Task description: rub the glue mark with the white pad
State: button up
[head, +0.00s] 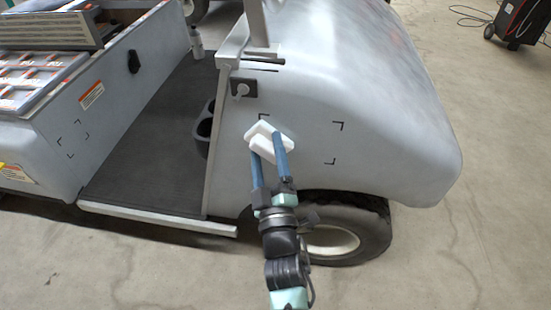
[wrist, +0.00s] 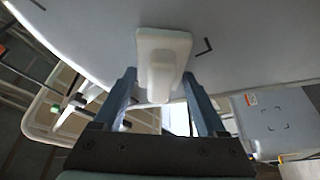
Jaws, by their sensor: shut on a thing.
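My gripper (head: 269,148) is shut on the white pad (head: 262,130), holding it by its grip. The pad is at the grey front side panel of the cart (head: 380,130), near the left side of a set of black corner marks. In the wrist view the pad (wrist: 176,42) appears flat against or very close to the panel; I cannot tell whether it touches. One black corner mark (wrist: 204,47) shows beside it. I cannot make out a glue mark inside the corners; the pad and my fingers hide part of that area.
The front wheel (head: 345,235) is below the panel. The footwell with a dark floor (head: 150,150) and cup holder (head: 204,128) is to the left. A second set of corner marks (head: 73,138) is on the seat base.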

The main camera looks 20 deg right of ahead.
aim_at(260, 153)
jog(key=shift+s, duration=0.1)
jog(key=shift+s+a+f+b, duration=0.35)
jog(key=shift+s+b, duration=0.25)
jog(key=shift+b, duration=0.4)
jog(key=s+a+b, duration=0.1)
jog(key=b, duration=0.1)
jog(key=s+b, duration=0.1)
jog(key=b, duration=0.1)
jog(key=shift+s+a, duration=0.3)
jog(key=shift+a, duration=0.1)
jog(key=shift+s+a+r+b, duration=0.2)
jog(key=shift+s+a+b, duration=0.2)
jog(key=shift+b, duration=0.2)
jog(key=shift+s+r, duration=0.15)
